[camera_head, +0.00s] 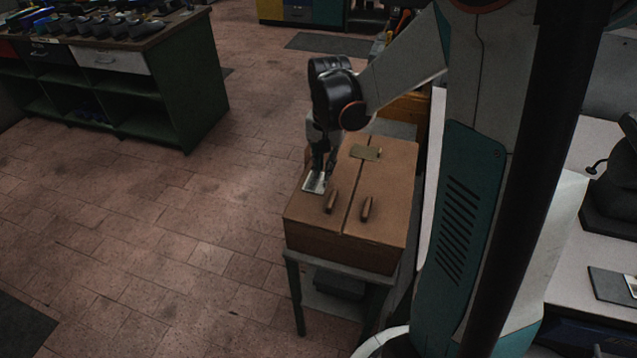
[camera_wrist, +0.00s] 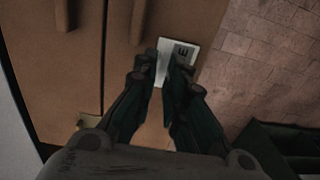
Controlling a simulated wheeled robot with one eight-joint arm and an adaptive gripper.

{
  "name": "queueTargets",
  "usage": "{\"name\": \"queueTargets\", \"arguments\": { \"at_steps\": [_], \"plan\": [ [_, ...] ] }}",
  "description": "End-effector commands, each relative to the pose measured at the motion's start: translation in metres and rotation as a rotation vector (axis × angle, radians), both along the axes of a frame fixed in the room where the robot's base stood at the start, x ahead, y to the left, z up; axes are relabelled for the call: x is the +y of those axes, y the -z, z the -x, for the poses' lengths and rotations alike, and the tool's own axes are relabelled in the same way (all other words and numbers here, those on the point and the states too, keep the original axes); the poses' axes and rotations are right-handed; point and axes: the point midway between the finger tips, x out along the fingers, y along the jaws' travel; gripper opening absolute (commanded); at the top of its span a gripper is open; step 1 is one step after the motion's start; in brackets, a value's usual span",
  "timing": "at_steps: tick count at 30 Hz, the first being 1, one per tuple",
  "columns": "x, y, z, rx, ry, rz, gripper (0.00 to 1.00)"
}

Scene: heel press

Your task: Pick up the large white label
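The large white label (camera_head: 314,184) lies flat on the top of a brown box (camera_head: 390,216), near its left edge. In the wrist view the label (camera_wrist: 188,49) shows a dark printed mark and lies at and just beyond my fingertips. My gripper (camera_head: 321,180) points down at the label. In the wrist view my gripper (camera_wrist: 165,62) has its two fingers a small gap apart, with part of the label showing between them. The fingers hide part of the label. I cannot tell whether the fingertips touch it.
The box has two brown handles (camera_head: 367,209) and a small olive plate (camera_head: 366,153) on top. It stands on a grey-green stand (camera_head: 299,297). A green workbench (camera_head: 185,100) stands at the back left. The tiled floor (camera_head: 150,240) on the left is clear.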

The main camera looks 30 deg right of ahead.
Motion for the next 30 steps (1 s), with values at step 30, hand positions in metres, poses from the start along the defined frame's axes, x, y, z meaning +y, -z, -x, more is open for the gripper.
{"name": "queueTargets", "arguments": {
  "at_steps": [30],
  "plan": [
    [-0.004, 0.049, -0.003, 0.000, 0.000, 0.000, 0.00]
  ]
}}
